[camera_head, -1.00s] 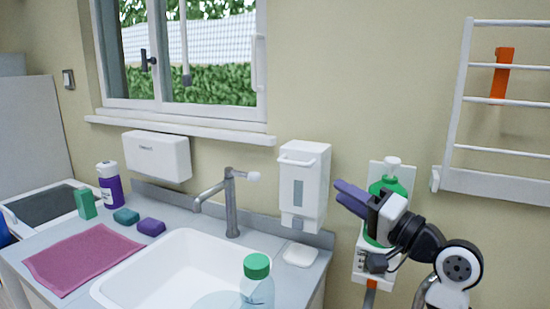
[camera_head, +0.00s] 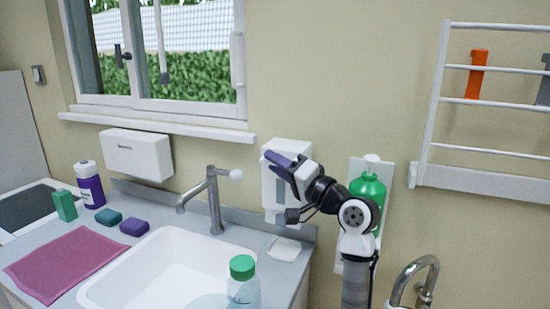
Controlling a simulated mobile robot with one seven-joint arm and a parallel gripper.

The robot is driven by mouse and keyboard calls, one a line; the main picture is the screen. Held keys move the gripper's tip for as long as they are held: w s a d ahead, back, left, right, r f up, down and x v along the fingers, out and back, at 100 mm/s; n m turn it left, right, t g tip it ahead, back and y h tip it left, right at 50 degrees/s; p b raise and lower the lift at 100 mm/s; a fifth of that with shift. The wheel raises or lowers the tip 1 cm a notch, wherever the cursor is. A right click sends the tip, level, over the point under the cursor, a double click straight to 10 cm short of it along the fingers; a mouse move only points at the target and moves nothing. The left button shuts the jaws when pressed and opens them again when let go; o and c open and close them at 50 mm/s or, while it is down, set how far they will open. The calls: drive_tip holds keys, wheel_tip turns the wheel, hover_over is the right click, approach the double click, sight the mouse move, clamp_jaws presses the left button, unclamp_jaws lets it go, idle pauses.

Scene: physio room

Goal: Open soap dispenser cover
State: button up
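The soap dispenser (camera_head: 272,204) is a white box on the wall to the right of the tap, above the worktop's back edge. Its upper front, with the bar-like handle, is mostly hidden behind my gripper (camera_head: 276,158). My gripper has purple fingers that point left and slightly up across the dispenser's upper front. I cannot tell whether the fingers touch the cover or handle, or how far apart they are. The cover looks closed in what shows of it.
A green bottle (camera_head: 369,188) hangs on the wall just right of the dispenser, partly behind my arm. The tap (camera_head: 214,200), white sink (camera_head: 165,268), soap dish (camera_head: 284,248) and green-capped bottle (camera_head: 243,288) are below. A white wall rack (camera_head: 480,183) is at right.

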drive_tip(key=shift+w+a, duration=0.25)
drive_tip(key=shift+a, duration=0.05)
drive_tip(key=shift+c, duration=0.3)
clamp_jaws()
